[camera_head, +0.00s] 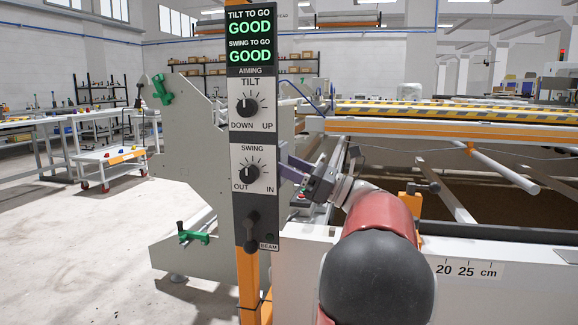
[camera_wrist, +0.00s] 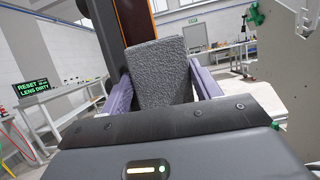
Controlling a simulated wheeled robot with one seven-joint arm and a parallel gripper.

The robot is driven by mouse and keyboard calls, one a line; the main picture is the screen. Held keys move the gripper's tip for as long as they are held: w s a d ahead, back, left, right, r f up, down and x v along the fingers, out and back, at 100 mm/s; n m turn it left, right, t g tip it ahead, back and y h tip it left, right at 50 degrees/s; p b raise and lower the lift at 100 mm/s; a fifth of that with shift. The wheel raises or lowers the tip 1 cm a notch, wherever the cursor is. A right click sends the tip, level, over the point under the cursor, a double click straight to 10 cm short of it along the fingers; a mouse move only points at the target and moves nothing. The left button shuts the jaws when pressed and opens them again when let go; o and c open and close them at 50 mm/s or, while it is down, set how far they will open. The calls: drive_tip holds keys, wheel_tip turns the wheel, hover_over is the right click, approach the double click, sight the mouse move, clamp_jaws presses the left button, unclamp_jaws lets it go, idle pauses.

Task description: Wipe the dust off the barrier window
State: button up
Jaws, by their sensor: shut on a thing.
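In the wrist view my gripper (camera_wrist: 160,82) has its two purple fingers shut on a grey, rough-textured pad (camera_wrist: 160,72). The pad stands up between the fingers. Just beyond its top edge is a dark upright post with a brownish strip (camera_wrist: 135,18), which may be the barrier window; I cannot make out dust on it or tell whether the pad touches it. In the head view my gripper (camera_head: 291,163) reaches left behind the control panel (camera_head: 255,130), which hides the fingertips and the pad.
A display (camera_wrist: 36,88) in the wrist view reads RESET LENS DIRTY. The panel shows GOOD for tilt and swing, with two knobs and a BEAM label. A grey machine end plate (camera_head: 195,150) with green handles stands behind it. Open floor (camera_head: 90,245) lies to the left.

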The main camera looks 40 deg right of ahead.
sight(284, 147)
wheel_tip(284, 147, up, 2)
drive_tip(key=p, duration=0.2)
drive_tip(key=shift+r+p, duration=0.25)
drive_tip(key=shift+p, duration=0.15)
drive_tip(key=shift+r, duration=0.75)
drive_tip(key=shift+w+a, duration=0.1)
drive_tip(key=shift+f, duration=0.15)
drive_tip(key=shift+w+a+f+b, duration=0.1)
drive_tip(key=shift+f+b, duration=0.85)
drive_tip(key=shift+f, duration=1)
